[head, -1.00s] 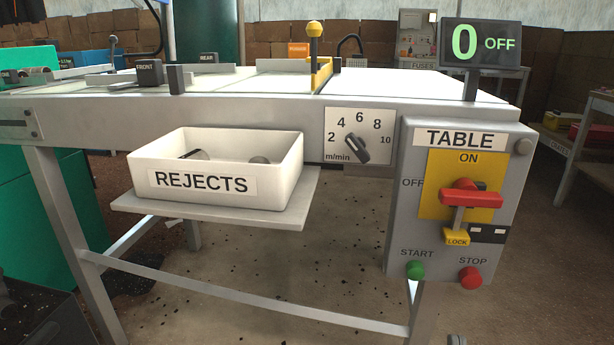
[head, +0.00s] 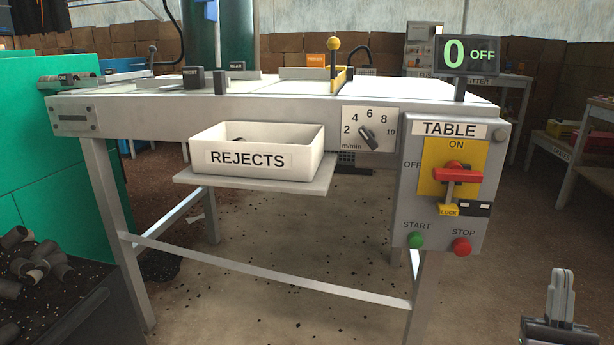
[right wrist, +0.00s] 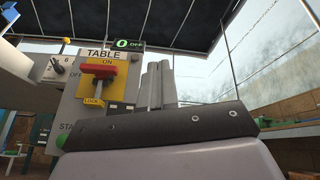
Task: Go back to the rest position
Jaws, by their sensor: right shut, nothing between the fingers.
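My right gripper (head: 560,296) shows at the lower right of the head view, to the right of and below the control panel, apart from it. Its fingers are together and hold nothing. In the right wrist view its shut fingers (right wrist: 158,84) point up beside the panel. My left gripper is in neither view. The grey TABLE control panel (head: 408,210) carries a red switch handle (head: 458,175) lying sideways, a yellow LOCK tab (head: 449,209), a green START button (head: 416,240) and a red STOP button (head: 462,246). The display (head: 467,55) above reads 0 OFF.
A white REJECTS box (head: 300,150) sits on a shelf under the table (head: 280,106). A speed dial (head: 368,130) is beside it. Dark paper plugs (head: 35,262) lie in a bin at the lower left. The floor between the table legs is open.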

